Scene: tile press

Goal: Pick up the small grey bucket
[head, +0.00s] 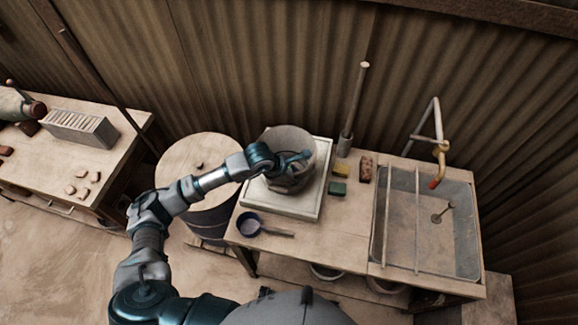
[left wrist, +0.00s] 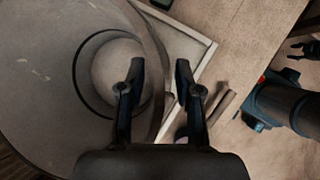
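The grey bucket (head: 296,140) stands on a pale square board on the bench in the head view. My left gripper (head: 297,160) is at its near side, partly covering it. My left gripper (left wrist: 159,75) is open there, with the bucket's curved rim passing between the fingers in the picture. I see no clear contact. A small dark claw shape at the right edge of the wrist view looks like my right gripper (left wrist: 304,48); its opening is unclear.
The pale board (head: 310,205) lies beside a blue-rimmed pan (head: 249,225), a yellow sponge (head: 341,169), a green sponge (head: 337,188) and a brick (head: 366,168). A sink (head: 458,240) is at right. A round barrel (head: 195,150) stands left of the bench.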

